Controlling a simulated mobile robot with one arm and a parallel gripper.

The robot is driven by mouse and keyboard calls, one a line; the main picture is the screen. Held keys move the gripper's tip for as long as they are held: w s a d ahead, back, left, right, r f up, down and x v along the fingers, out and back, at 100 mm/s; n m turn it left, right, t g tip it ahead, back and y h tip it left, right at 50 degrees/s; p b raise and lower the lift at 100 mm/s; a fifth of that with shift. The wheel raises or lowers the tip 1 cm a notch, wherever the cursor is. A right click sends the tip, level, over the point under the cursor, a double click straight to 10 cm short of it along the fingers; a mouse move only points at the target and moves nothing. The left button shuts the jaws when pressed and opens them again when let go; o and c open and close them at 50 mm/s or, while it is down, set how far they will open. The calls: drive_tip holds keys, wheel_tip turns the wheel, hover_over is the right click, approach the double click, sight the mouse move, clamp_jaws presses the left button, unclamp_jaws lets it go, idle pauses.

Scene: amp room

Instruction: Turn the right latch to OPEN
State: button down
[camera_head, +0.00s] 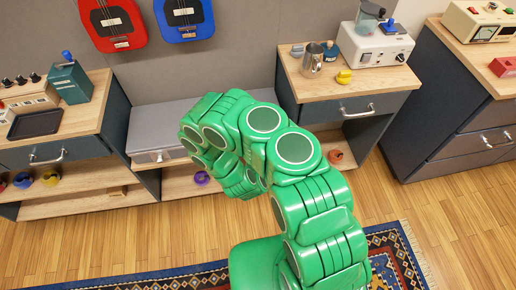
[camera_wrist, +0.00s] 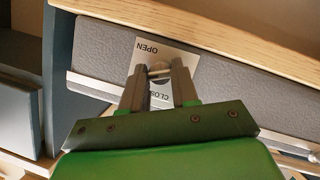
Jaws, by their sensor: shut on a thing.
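The right latch (camera_wrist: 160,70) is a small light handle on a pale plate (camera_wrist: 180,58) on the front of a grey case (camera_wrist: 112,46). The plate reads OPEN, upside down, at its upper left and CLOSE lower down, partly covered by my fingers. My gripper (camera_wrist: 159,73) is shut on the latch, with one dark finger on each side of it. The latch's exact angle is hard to tell. In the head view the grey case (camera_head: 155,115) sits between two cabinets; my green arm hides the right latch and my gripper there.
Another plate with a latch (camera_head: 158,156) shows at the case's left front. A wooden top edge (camera_wrist: 210,30) runs just above the latch in the wrist view. Wooden-topped cabinets stand left (camera_head: 85,128) and right (camera_head: 330,85).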

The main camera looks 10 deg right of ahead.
drive_tip(key=m+y, duration=0.2)
drive_tip(key=m, duration=0.1)
drive_tip(key=shift+d, duration=0.15)
drive_tip(key=shift+m, duration=0.4)
idle(0.4)
drive_tip(key=c, duration=0.8)
unclamp_jaws()
drive_tip(key=shift+c, duration=0.2)
drive_tip(key=shift+n, duration=0.3)
